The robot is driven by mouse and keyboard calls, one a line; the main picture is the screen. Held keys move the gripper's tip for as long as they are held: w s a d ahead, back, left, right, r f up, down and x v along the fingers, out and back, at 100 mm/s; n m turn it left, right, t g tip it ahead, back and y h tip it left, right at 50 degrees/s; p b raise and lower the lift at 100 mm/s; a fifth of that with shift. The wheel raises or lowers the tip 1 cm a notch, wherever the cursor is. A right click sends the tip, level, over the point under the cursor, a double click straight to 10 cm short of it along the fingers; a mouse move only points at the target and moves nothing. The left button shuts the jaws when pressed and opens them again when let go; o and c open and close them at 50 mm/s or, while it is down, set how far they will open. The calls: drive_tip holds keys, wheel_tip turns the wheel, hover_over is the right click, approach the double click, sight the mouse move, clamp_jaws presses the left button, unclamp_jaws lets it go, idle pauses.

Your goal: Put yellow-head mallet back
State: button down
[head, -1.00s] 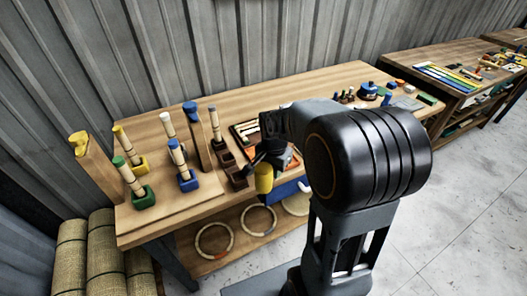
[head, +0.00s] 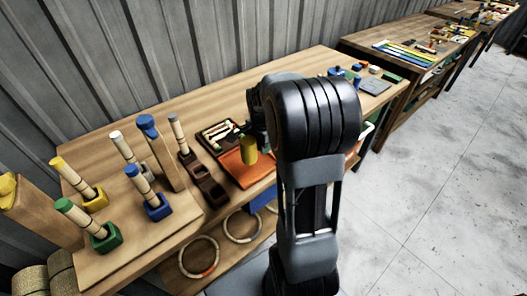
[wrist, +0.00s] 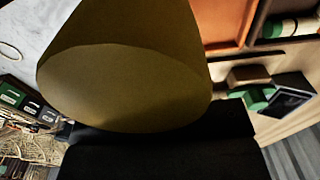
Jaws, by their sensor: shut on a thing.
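The yellow-head mallet shows as a yellow cylindrical head (head: 249,151) hanging in front of the bench, in line with an orange tray (head: 236,172). In the wrist view its large olive-yellow head (wrist: 125,85) fills the upper middle. My gripper (head: 257,128) is shut on the mallet, just above its head; my arm hides part of the gripper, and the handle is not clearly visible. The orange tray also shows in the wrist view (wrist: 228,20), beside the mallet head.
Rings (head: 198,258) rest on the lower shelf.

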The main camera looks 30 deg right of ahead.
sight(264, 159)
drive_tip(key=shift+w+d+f, duration=0.45)
drive_tip(key=shift+d+f, duration=0.05)
drive_tip(key=shift+f, duration=0.3)
drive_tip(key=shift+w+d+f, duration=0.4)
drive_tip(key=shift+d+f, duration=0.1)
drive_tip(key=shift+f, duration=1.7)
drive_tip(key=shift+f, duration=0.1)
drive_tip(key=shift+f, duration=0.15)
drive_tip(key=c, duration=0.9)
unclamp_jaws()
